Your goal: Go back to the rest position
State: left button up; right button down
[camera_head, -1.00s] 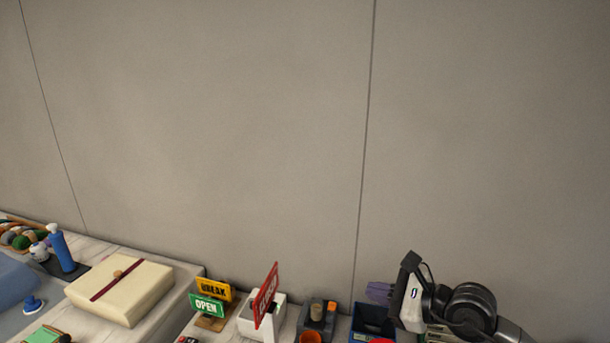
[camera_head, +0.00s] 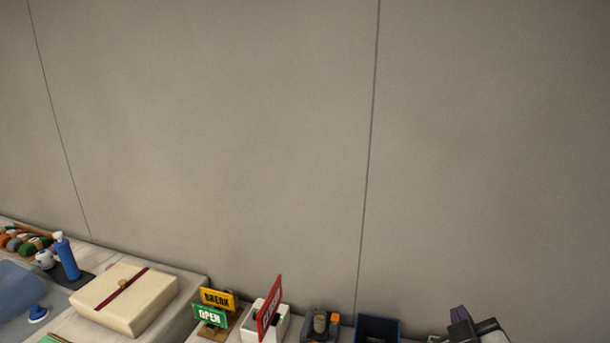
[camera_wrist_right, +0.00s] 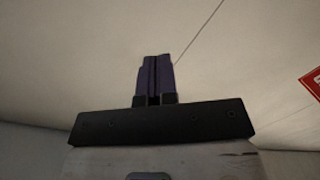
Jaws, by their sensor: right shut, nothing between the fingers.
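My left gripper is in neither view.
Along the bottom stand a cream box with a dark red band (camera_head: 126,297), a yellow BREAK sign (camera_head: 217,298), a green OPEN sign (camera_head: 210,316), a red sign (camera_head: 270,304) in a white holder and a dark blue bin (camera_head: 377,328). The wall (camera_head: 220,140) above is bare.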

jog(key=s+a+f+m+g+y+p, duration=0.1)
jog(key=s+f+g, duration=0.5)
jog(key=s+f, duration=1)
jog(key=s+a+f+m+g+y+p, duration=0.2)
jog(key=s+f+g, duration=0.4)
jog(key=s+f, duration=1)
jog(key=shift+a+f+g+y+p, duration=0.2)
jog(key=shift+f+g+y+p, duration=0.2)
jog(key=shift+y+p, duration=0.45)
jog(key=shift+s, duration=0.1)
